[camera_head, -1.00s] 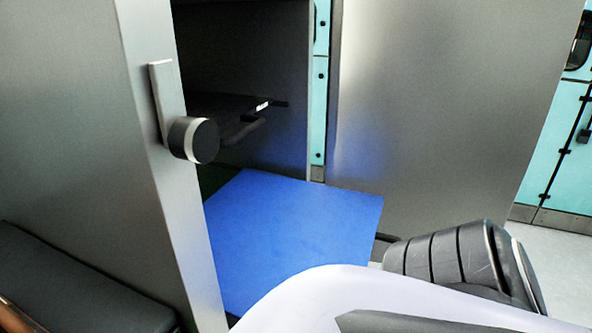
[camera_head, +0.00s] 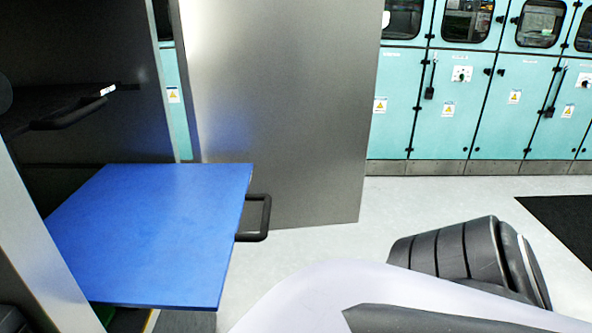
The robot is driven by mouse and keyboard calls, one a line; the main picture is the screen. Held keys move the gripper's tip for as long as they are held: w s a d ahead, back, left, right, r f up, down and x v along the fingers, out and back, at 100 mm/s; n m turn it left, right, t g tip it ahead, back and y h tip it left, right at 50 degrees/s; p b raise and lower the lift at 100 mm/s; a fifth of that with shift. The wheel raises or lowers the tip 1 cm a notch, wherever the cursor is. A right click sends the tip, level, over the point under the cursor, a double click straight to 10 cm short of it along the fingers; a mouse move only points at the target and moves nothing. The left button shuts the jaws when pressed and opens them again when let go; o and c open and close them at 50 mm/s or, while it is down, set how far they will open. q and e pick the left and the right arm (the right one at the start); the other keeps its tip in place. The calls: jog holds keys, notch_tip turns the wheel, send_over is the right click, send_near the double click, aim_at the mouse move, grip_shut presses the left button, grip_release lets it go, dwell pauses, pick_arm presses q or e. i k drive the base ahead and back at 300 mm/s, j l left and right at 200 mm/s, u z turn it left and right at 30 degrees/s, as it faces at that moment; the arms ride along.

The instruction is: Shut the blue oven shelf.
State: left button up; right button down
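The blue oven shelf (camera_head: 150,230) sticks out from the oven on the left of the head view. It is flat and level, with a black handle (camera_head: 262,218) on its right edge. My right arm crosses the bottom right of the view, in front of the shelf and apart from it in the picture. Its gripper is outside the view. My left gripper is not seen either.
A grey metal oven door (camera_head: 290,110) stands open behind the shelf. A black upper shelf (camera_head: 60,105) sits inside the oven. Teal cabinets (camera_head: 470,100) line the back wall. The pale floor (camera_head: 420,200) is clear between them and my arm.

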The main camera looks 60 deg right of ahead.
aim_at(164, 236)
jog(key=k+j+z, duration=0.1)
jog(key=z, duration=1.1)
